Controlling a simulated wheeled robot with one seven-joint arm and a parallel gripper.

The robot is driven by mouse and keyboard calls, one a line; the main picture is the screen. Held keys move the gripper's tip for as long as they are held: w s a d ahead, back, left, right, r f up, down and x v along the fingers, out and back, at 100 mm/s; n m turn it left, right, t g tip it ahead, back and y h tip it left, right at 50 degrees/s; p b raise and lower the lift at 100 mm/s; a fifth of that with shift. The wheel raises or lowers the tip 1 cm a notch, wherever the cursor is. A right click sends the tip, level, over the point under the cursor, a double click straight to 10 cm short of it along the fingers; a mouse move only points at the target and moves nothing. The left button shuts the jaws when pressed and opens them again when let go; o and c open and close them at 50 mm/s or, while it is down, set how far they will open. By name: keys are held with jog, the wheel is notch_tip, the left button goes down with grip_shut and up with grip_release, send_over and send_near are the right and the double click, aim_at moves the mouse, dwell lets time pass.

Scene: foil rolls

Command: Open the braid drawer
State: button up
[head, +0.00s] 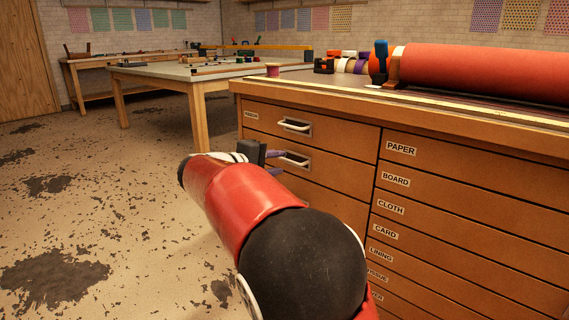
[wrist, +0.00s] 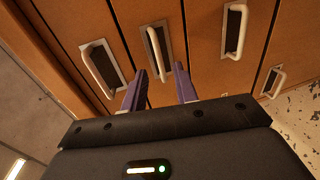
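A wooden cabinet (head: 312,104) has a left column of drawers with pale bar handles. The top handle (head: 295,126) and the second handle (head: 295,159) show in the head view; the lower ones are hidden behind my arm. The top left label (head: 251,116) is too small to read surely, and I cannot read a braid label. My gripper (head: 281,161) is in front of the second handle. In the wrist view my gripper (wrist: 160,70) has its two purple fingers apart and empty, with one handle (wrist: 157,52) just beyond and between the tips. Contact cannot be told.
Right-column drawers carry labels such as PAPER (head: 401,148) and BOARD (head: 395,179). A large red roll (head: 480,72) lies on the cabinet top. More handles (wrist: 102,68) flank the gripper in the wrist view. Open stained floor (head: 100,220) lies left; a worktable (head: 190,75) stands behind.

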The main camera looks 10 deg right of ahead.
aim_at(288, 161)
jog(key=shift+x, duration=1.85)
grip_shut()
